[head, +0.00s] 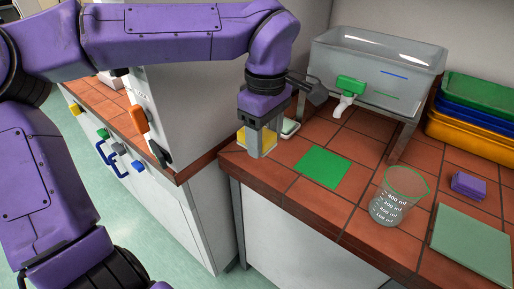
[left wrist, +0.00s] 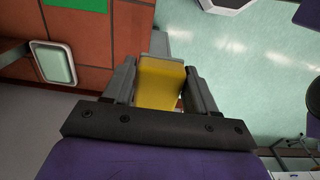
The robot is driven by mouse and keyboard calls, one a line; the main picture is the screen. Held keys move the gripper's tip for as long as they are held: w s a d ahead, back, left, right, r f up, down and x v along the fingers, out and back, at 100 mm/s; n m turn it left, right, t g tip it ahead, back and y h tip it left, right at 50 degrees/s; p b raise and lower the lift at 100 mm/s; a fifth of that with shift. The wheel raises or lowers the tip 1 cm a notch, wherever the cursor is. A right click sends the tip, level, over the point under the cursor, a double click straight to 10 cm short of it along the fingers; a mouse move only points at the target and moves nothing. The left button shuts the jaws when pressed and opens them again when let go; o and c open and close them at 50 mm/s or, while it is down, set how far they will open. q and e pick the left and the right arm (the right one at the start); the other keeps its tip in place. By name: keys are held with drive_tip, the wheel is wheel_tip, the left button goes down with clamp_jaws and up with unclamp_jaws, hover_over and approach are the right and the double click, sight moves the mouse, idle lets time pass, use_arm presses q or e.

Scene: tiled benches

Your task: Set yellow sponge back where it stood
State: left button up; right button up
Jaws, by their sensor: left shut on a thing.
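The yellow sponge (head: 270,139) is between the fingers of my left gripper (head: 260,148), at the left end of the tiled bench in the head view. In the left wrist view the sponge (left wrist: 160,82) sits between both fingers of the left gripper (left wrist: 158,88), which is shut on it. In that view the sponge is beside the bench edge, with floor behind it. A flat green square (head: 322,167) lies bare on the tiles, right of the gripper. My right gripper is not in view.
A clear tank (head: 375,70) with a green tap (head: 350,86) stands at the back. A beaker (head: 390,198), a purple block (head: 468,186), a pale green board (head: 474,243) and stacked trays (head: 468,138) are at right.

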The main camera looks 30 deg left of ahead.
use_arm(q)
drive_tip(key=shift+w+d, duration=0.15)
drive_tip(key=shift+d, duration=0.05)
drive_tip(key=w+a+f, duration=0.3)
drive_tip(key=w+a+f+p, duration=0.1)
drive_tip(key=w+a+f, duration=0.2)
drive_tip(key=w, duration=0.1)
drive_tip(key=w+a+f, duration=0.3)
drive_tip(key=f, duration=0.1)
drive_tip(key=shift+w, duration=0.3)
wheel_tip(320, 180, down, 2)
drive_tip(key=shift+w+f+p, duration=0.1)
drive_tip(key=shift+f+p, duration=0.05)
drive_tip(key=shift+p, duration=0.6)
drive_tip(key=shift+f, duration=0.25)
